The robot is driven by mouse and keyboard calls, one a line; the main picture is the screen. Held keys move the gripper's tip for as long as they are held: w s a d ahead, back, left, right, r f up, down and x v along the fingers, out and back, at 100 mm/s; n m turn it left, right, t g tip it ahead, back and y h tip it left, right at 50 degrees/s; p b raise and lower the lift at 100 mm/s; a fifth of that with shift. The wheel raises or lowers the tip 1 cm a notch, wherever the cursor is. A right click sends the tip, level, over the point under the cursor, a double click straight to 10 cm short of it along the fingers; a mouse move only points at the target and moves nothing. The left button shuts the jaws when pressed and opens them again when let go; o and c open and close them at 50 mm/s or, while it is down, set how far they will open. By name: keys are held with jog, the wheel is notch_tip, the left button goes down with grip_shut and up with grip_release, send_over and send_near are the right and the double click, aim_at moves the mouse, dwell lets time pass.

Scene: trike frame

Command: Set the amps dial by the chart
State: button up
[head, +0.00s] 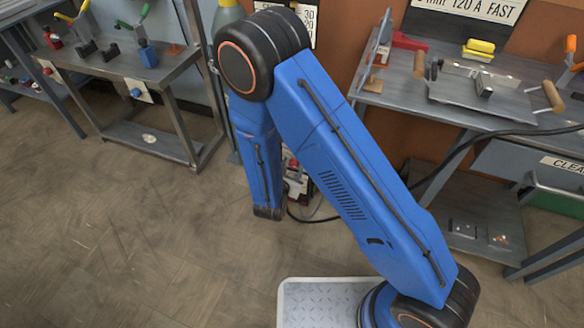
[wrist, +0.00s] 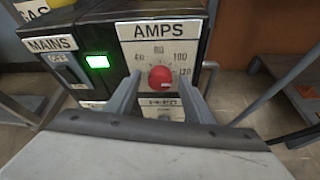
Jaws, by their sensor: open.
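The red amps dial (wrist: 160,77) sits on a white panel under the AMPS label (wrist: 158,30) in the wrist view. Numbers such as 80, 100 and 120 are printed around it. A small pale mark shows low on the dial; its exact setting is too small to tell. My gripper (wrist: 163,82) is open, with one finger on each side of the dial. I cannot tell whether either finger touches it. In the head view, a chart sign (head: 468,8) at the top right reads "mm 120 A FAST", cut off. Another sign (head: 309,22) is partly hidden by my arm.
A MAINS switch (wrist: 60,65) and a lit green lamp (wrist: 97,62) are left of the dial. The welder (head: 298,182) is mostly hidden behind my arm. Workbenches stand left (head: 125,62) and right (head: 465,105). A dark cable crosses on the right. Floor is clear at left.

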jog(key=c, duration=1)
jog(key=shift+c, duration=0.2)
jog(key=n+h, duration=0.2)
jog(key=shift+a+n+g, duration=0.15)
jog(key=shift+n+g, duration=0.25)
jog(key=n+h, duration=0.2)
jog(key=n, duration=0.1)
jog(key=shift+w+a+f, duration=0.1)
jog(key=shift+a, duration=0.05)
jog(key=n+h, duration=0.2)
jog(key=n, duration=0.1)
jog(key=shift+a+f, duration=0.1)
jog(key=shift+f, duration=0.05)
jog(key=shift+f+n+h, duration=0.1)
jog(key=shift+n+h, duration=0.8)
jog(key=shift+n, duration=1.1)
jog(key=shift+a, duration=0.1)
